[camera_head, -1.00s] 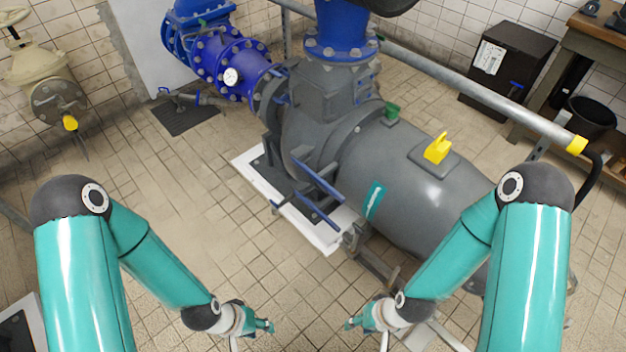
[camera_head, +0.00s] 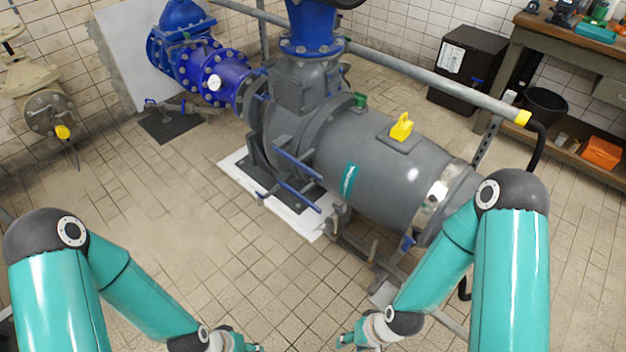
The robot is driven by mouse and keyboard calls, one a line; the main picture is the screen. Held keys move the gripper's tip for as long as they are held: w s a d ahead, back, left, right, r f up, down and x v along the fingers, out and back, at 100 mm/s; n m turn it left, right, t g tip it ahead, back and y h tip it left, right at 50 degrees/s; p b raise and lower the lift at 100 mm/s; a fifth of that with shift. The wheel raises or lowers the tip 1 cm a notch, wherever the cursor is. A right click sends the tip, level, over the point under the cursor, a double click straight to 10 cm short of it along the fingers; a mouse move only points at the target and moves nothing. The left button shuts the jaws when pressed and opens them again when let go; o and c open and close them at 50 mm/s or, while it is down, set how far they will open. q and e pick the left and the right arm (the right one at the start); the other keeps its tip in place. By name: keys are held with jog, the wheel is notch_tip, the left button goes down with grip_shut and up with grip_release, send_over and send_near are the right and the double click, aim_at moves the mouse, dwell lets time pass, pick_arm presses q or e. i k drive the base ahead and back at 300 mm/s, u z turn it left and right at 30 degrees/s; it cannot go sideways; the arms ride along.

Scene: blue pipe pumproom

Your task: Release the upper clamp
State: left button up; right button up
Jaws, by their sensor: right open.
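The large grey pump (camera_head: 375,170) lies across the middle of the floor. Two blue bars, an upper one (camera_head: 297,167) and a lower one (camera_head: 299,195), stick out from its near side by the flange. They look like clamp levers, but I cannot tell for certain which part is the upper clamp. My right gripper (camera_head: 346,338) is open at the bottom edge, below and in front of the pump, apart from it. My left gripper (camera_head: 250,346) is cut by the bottom edge, and its jaws are too small to judge. Neither gripper touches the blue bars.
A grey rail (camera_head: 440,85) with a yellow end runs behind the pump. A white plate (camera_head: 310,226) lies under it. A workbench (camera_head: 560,50), a black bucket (camera_head: 545,104) and a black box (camera_head: 465,65) stand at the back right. The tiled floor at the left is free.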

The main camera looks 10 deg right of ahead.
aim_at(299, 162)
jog(key=u, duration=0.25)
jog(key=i, duration=1.4)
jog(key=z, duration=0.7)
